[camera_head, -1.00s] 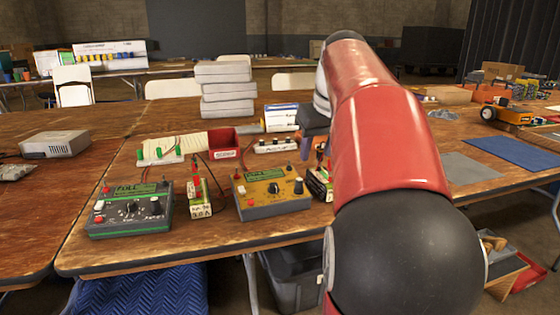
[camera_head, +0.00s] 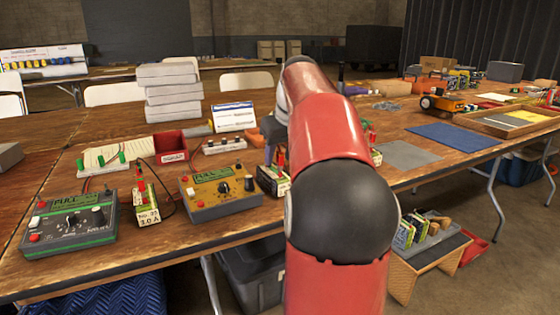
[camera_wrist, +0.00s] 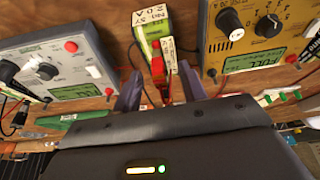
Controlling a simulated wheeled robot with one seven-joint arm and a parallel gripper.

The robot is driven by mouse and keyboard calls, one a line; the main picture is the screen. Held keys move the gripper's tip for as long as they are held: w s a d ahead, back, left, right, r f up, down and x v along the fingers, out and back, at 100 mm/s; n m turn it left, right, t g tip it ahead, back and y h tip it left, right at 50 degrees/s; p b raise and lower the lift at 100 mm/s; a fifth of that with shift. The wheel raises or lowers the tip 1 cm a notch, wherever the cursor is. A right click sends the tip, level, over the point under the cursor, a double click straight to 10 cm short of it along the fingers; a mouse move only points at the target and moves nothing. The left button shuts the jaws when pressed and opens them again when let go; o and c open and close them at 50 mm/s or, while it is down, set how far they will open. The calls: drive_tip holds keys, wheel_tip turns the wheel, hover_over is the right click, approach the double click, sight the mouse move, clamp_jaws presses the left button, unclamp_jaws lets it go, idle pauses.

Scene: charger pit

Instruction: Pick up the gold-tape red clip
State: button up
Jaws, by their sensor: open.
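My gripper (camera_wrist: 160,88) is open in the wrist view, its two grey fingers apart. A red clip (camera_wrist: 157,67) shows between and just beyond the fingers, at the end of a green and white battery pack (camera_wrist: 152,22). I cannot make out gold tape on it. In the head view, my arm hides most of the gripper. A red clip (camera_head: 280,159) stands on a battery pack (camera_head: 273,181) right of the yellow charger (camera_head: 221,190). Another red clip (camera_head: 139,176) stands on the pack (camera_head: 146,204) left of that charger.
A grey charger (camera_head: 70,224) stands at the table's front left. A red bin (camera_head: 171,147) and stacked grey boxes (camera_head: 168,92) are behind. In the wrist view, a grey charger (camera_wrist: 60,65) and a yellow charger (camera_wrist: 255,40) flank the pack. A blue mat (camera_head: 455,135) lies right.

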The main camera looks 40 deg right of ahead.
drive_tip(key=c, duration=0.9)
drive_tip(key=shift+o, duration=0.2)
drive_tip(key=shift+r, duration=0.2)
